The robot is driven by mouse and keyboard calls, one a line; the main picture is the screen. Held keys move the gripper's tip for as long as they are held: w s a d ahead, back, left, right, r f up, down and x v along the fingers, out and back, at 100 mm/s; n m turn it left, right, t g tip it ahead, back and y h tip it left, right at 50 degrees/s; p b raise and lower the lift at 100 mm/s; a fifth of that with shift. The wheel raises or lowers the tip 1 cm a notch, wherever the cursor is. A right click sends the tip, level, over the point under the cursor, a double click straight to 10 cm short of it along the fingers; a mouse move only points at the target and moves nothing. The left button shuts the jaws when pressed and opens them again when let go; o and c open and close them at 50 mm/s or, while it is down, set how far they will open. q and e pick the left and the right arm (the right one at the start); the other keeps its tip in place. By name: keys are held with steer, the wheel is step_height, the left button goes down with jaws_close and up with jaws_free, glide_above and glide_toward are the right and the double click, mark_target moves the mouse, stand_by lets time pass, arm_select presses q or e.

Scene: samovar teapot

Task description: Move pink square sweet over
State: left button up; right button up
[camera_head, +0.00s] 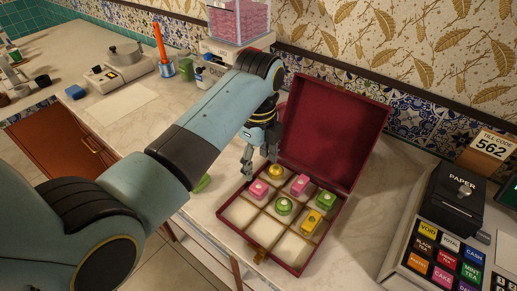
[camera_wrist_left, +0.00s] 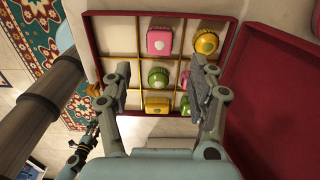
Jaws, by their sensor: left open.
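The open dark red box (camera_head: 243,237) has a wooden grid with several sweets. A pink square sweet (camera_head: 258,189) sits in the left part of the grid; it also shows in the wrist view (camera_wrist_left: 160,40). A second pink sweet (camera_head: 300,184) lies toward the lid, mostly hidden behind a finger in the wrist view. My left gripper (camera_head: 259,162) is open and empty, above the box's back left side. In the wrist view its fingers (camera_wrist_left: 158,72) are spread on either side of a green round sweet. My right gripper (camera_wrist_left: 88,140) seems to show small at the lower left there; its jaws are unclear.
The box also holds a yellow round sweet (camera_head: 275,171), two green sweets and a yellow square sweet (camera_head: 311,221). The front compartments are empty. The raised lid (camera_head: 335,130) stands behind. A cash register (camera_head: 440,240) is at the right.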

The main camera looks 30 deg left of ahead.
arm_select(q)
steer(key=shift+r, duration=1.8)
